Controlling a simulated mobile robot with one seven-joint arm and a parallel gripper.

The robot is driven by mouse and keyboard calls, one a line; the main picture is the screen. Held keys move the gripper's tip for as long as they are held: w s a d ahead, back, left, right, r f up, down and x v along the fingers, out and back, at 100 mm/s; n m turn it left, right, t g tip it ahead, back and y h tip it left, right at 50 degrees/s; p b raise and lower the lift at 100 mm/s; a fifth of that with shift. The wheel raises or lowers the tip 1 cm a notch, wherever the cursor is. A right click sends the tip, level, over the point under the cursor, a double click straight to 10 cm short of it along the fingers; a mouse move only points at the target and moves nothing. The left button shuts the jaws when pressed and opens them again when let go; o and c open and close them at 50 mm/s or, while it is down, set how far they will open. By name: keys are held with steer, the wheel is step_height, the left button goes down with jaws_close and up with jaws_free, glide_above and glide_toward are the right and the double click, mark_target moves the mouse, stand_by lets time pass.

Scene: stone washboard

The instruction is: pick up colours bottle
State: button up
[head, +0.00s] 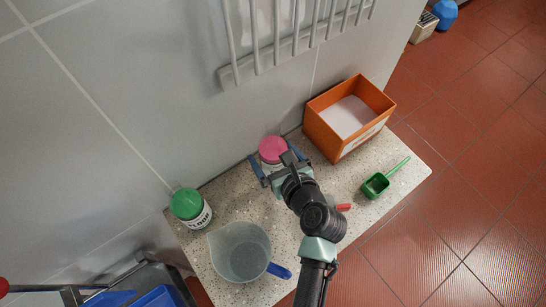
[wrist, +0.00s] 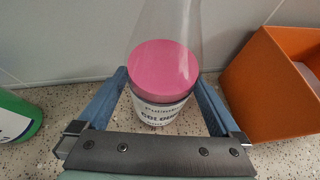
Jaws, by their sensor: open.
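The colours bottle has a pink lid and a white label with dark lettering, partly readable as "COLOU". It stands upright on the speckled stone washboard, close to the wall. In the head view the bottle (head: 272,149) is partly covered by my gripper (head: 265,169). In the wrist view the bottle (wrist: 162,82) is in the middle, between the two blue fingers of my gripper (wrist: 163,90). The fingers are open, one on each side, with a visible gap to the bottle on the left and a narrower one on the right.
An orange box (head: 319,128) stands close on the right. A green-lidded bottle (head: 188,205) and a clear jug (head: 213,250) are to the left. A green scoop (head: 376,185) lies on the washboard (head: 409,179) at right. A grey rack (head: 250,67) hangs on the wall above.

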jaws_close()
steer(key=shift+r, duration=0.1)
stand_by(0.4)
